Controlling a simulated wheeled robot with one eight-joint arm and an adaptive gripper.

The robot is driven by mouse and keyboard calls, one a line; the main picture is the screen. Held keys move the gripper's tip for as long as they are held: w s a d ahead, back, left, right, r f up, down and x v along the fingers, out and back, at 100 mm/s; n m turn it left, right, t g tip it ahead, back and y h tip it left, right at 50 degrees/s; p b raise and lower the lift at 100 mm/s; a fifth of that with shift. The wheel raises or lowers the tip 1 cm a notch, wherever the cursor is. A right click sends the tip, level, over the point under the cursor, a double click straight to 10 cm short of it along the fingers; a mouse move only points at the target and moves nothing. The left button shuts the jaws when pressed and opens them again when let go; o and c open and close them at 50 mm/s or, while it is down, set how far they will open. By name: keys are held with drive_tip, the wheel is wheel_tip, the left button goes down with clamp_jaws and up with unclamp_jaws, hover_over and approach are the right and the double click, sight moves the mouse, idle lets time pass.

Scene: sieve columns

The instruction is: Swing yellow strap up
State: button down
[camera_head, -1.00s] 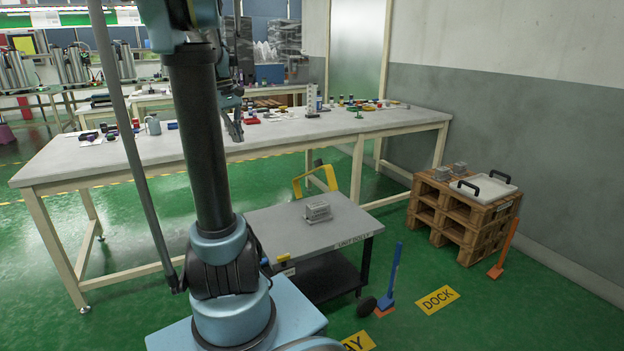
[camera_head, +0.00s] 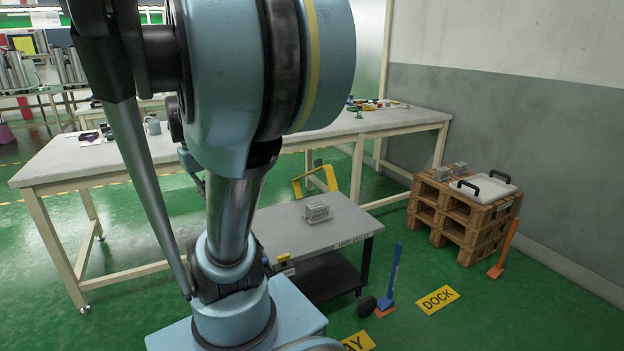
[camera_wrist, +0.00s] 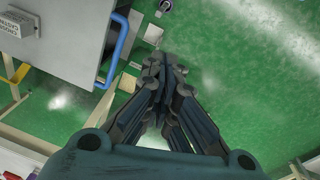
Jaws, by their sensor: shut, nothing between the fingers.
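A yellow strap (camera_head: 298,186) stands as a bent loop at the far edge of the grey unit dolly (camera_head: 345,225). A yellow piece, probably the same strap, shows at the left edge of the wrist view (camera_wrist: 14,72). A small yellow block (camera_head: 283,257) sits on the dolly's near left side. My gripper (camera_wrist: 160,72) is shut and empty in the wrist view. It hangs over green floor, right of the dolly top and apart from the strap. In the head view my arm hides most of it.
A grey labelled block (camera_head: 317,211) lies on the dolly. A blue handle (camera_wrist: 122,36) is close to my gripper's left. A long workbench (camera_head: 60,168) stands behind. A pallet stack (camera_head: 440,212) with a white tray stands right. Green floor lies between.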

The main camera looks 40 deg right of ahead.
wheel_tip(320, 180, down, 5)
drive_tip(key=s+d+n+h, duration=0.1)
drive_tip(key=n, duration=0.2)
drive_tip(key=w+d+f+n+g+h, duration=0.2)
drive_tip(key=w+d+n+h, duration=0.45)
drive_tip(key=d, duration=0.85)
drive_tip(key=w+d+f+n+g+h, duration=0.1)
drive_tip(key=w+d+n+h, duration=0.2)
drive_tip(key=w+d+n, duration=0.8)
drive_tip(key=s+d+f+g+h, duration=0.1)
drive_tip(key=d+f, duration=0.1)
drive_tip(key=d, duration=0.8)
drive_tip(key=s+d+f+g+h, duration=0.1)
drive_tip(key=s+d+f, duration=0.1)
drive_tip(key=d, duration=0.8)
drive_tip(key=shift+d+f+g, duration=0.15)
drive_tip(key=shift+f+g, duration=0.05)
drive_tip(key=shift+g, duration=0.2)
